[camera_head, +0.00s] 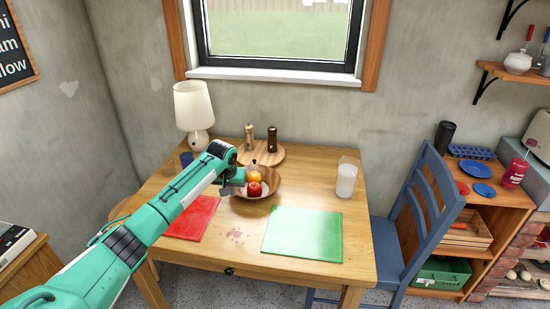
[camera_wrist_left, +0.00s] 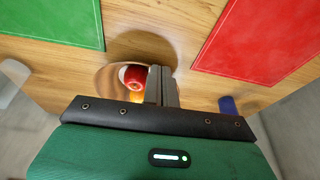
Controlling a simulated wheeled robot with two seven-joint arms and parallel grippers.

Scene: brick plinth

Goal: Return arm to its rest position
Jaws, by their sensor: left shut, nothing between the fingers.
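My left arm reaches in from the left in the head view, over the red mat. Its gripper (camera_head: 229,188) is at the left rim of the wooden bowl (camera_head: 268,201). In the left wrist view the gripper's fingers (camera_wrist_left: 161,86) are together with nothing between them, and they hide part of the bowl. A red apple (camera_head: 254,189) and an orange fruit (camera_head: 254,177) lie in the bowl; the apple also shows beside the fingers in the left wrist view (camera_wrist_left: 134,77). My right gripper is in neither view.
The wooden table (camera_head: 229,254) bears a red mat (camera_head: 196,220), a green mat (camera_head: 303,234), a jug (camera_head: 347,178), a lamp (camera_head: 194,106), a blue cup (camera_head: 187,160) and two mills on a round board (camera_head: 262,155). A blue chair (camera_head: 432,184) stands at the right.

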